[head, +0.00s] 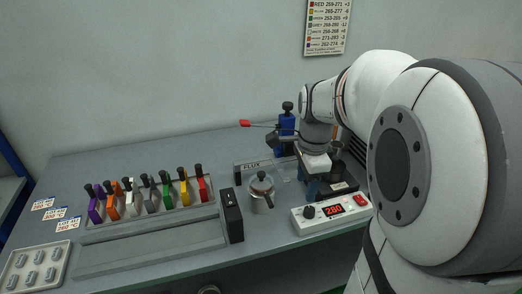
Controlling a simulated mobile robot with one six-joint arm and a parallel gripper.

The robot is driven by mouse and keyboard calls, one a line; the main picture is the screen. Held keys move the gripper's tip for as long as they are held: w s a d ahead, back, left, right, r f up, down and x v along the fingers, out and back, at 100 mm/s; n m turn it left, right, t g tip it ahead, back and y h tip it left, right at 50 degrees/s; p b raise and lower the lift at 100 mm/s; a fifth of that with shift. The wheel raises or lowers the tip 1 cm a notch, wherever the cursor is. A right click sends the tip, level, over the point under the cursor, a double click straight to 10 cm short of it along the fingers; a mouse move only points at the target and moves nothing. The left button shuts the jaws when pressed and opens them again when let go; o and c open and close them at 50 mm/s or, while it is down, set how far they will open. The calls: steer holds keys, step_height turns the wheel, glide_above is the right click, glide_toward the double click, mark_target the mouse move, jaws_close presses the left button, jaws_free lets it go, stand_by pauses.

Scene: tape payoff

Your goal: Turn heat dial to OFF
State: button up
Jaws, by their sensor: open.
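A white control box (330,216) stands at the front right of the bench. A black round dial (309,212) sits on its left part, beside a lit red display (333,210) that seems to read 280. A red switch (360,200) is at the box's right end. The dial's pointer mark is too small to read. My gripper (313,180) is open, behind and above the box, apart from the dial. Its fingers are partly lost against the dark and blue parts behind it.
A metal pot (262,192) with a dark handle stands left of the box. A rack (150,222) holds several coloured, black-topped tools. A FLUX holder (257,168) and a blue stand (287,128) are behind. A tray (36,266) lies at the front left.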

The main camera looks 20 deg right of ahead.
mark_target(309, 209)
steer(key=w+d+f+m, duration=0.1)
steer(key=m, duration=0.1)
steer(key=w+d+f+m+b, duration=0.1)
steer(key=f+m, duration=0.1)
steer(key=w+d+f+m+b, duration=0.1)
steer(key=d+f+m, duration=0.1)
steer(key=shift+g, duration=0.4)
steer(key=shift+f+m, duration=0.3)
steer(key=shift+f, duration=0.05)
steer(key=f, duration=0.7)
steer(key=shift+s+a, duration=0.15)
steer(key=shift+s, duration=0.05)
steer(key=c, duration=0.9)
steer(key=shift+a, duration=0.35)
steer(key=shift+c, duration=0.4)
steer(key=shift+d, duration=0.25)
